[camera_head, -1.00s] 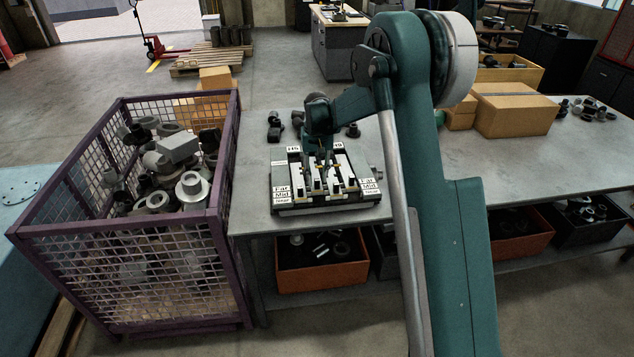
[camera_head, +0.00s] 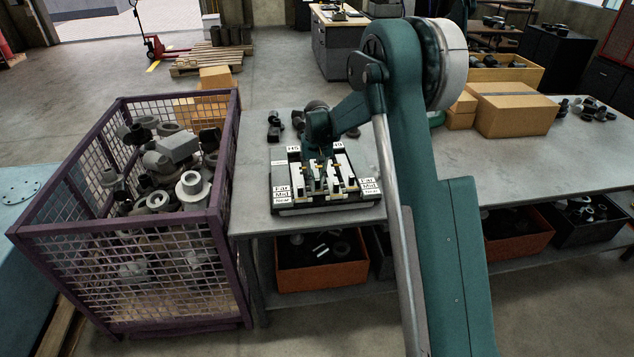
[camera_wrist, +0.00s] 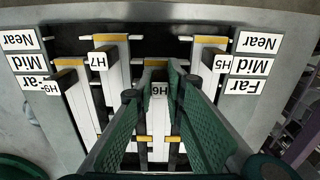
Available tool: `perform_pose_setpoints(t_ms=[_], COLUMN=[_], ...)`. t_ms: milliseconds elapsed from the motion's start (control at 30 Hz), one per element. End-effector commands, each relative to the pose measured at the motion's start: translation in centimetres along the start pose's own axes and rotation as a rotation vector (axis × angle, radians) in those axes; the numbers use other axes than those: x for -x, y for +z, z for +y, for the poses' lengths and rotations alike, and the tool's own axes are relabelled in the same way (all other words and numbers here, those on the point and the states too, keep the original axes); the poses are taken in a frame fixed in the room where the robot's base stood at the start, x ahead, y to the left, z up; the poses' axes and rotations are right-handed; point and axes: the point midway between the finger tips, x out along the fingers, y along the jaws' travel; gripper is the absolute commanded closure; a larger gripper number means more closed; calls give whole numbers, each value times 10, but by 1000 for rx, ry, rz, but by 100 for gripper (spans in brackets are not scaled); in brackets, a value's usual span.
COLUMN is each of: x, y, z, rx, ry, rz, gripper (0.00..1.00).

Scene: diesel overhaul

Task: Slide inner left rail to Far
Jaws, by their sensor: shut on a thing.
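The rail fixture (camera_head: 325,205) stands on the workbench, with white rails and Far, Mid and Near labels at both sides. In the wrist view it appears upside down, with Near at the top. The inner left rail, tagged H6 (camera_wrist: 159,90), lies between the fingers of my gripper (camera_wrist: 158,84). My gripper is shut on this rail, and its green fingers hide part of it. The H6 yellow band (camera_wrist: 155,63) sits about level with the Mid labels. In the head view my gripper (camera_head: 322,165) is down over the fixture, its fingertips hard to make out.
Rails H7 (camera_wrist: 97,62) and H5 (camera_wrist: 220,64) flank H6. Another tagged rail (camera_wrist: 68,75) is at the wrist view's left. A purple mesh bin (camera_head: 120,222) full of metal parts stands left of the workbench (camera_head: 400,195). Cardboard boxes (camera_head: 515,112) sit right of my arm.

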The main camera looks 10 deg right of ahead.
Motion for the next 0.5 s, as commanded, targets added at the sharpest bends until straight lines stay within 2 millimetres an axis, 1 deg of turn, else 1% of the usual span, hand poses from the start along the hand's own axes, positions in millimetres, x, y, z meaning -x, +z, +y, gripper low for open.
perform_pose_setpoints(t_ms=[133,400,500], x=[0,-1,0], y=[-6,-36,-40], z=[0,0,0], rx=[0,0,0], ry=[0,0,0], rz=[0,0,0], gripper=[100,100,100])
